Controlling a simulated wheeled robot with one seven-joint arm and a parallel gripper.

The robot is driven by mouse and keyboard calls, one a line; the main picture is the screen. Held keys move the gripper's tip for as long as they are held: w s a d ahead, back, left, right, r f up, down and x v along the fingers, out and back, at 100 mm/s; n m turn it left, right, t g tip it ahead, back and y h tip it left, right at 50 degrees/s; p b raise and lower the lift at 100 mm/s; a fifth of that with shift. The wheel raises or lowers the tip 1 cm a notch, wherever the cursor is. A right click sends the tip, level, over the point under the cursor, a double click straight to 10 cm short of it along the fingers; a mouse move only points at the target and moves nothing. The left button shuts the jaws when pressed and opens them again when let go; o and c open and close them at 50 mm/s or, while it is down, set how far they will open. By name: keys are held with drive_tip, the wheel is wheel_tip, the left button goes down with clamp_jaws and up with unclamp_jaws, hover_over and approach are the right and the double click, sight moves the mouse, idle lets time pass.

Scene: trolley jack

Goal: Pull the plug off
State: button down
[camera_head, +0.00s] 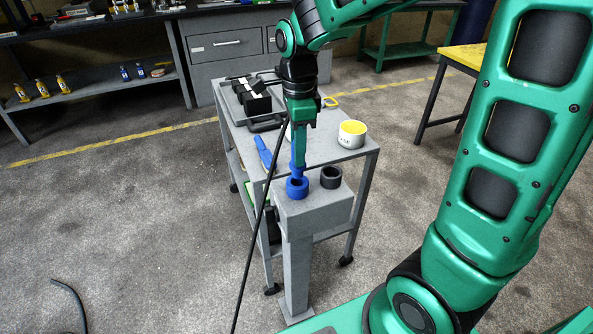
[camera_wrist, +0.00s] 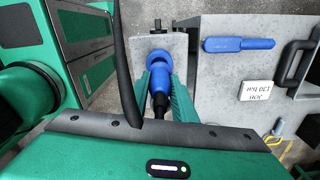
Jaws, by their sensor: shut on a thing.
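A blue plug (camera_head: 297,172) stands upright at a blue ring-shaped socket (camera_head: 297,188) on top of a grey post (camera_head: 318,212). In the wrist view the blue plug (camera_wrist: 158,76) has a black rear part between my fingers. My gripper (camera_head: 298,166) points down from above and is shut on the plug; its fingers also flank the plug in the wrist view (camera_wrist: 160,86). The plug's lower end is hidden at the socket, so I cannot tell how deep it sits. A black socket (camera_head: 331,177) is beside the blue one on the post.
A grey trolley (camera_head: 330,150) stands right behind the post, with a white tin with a yellow top (camera_head: 352,134), a blue tool (camera_head: 263,152) and a black case (camera_head: 252,100). A black cable (camera_head: 257,220) hangs left of the post. The floor at left is mostly clear.

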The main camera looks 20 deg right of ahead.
drive_tip(key=shift+r, duration=2.5)
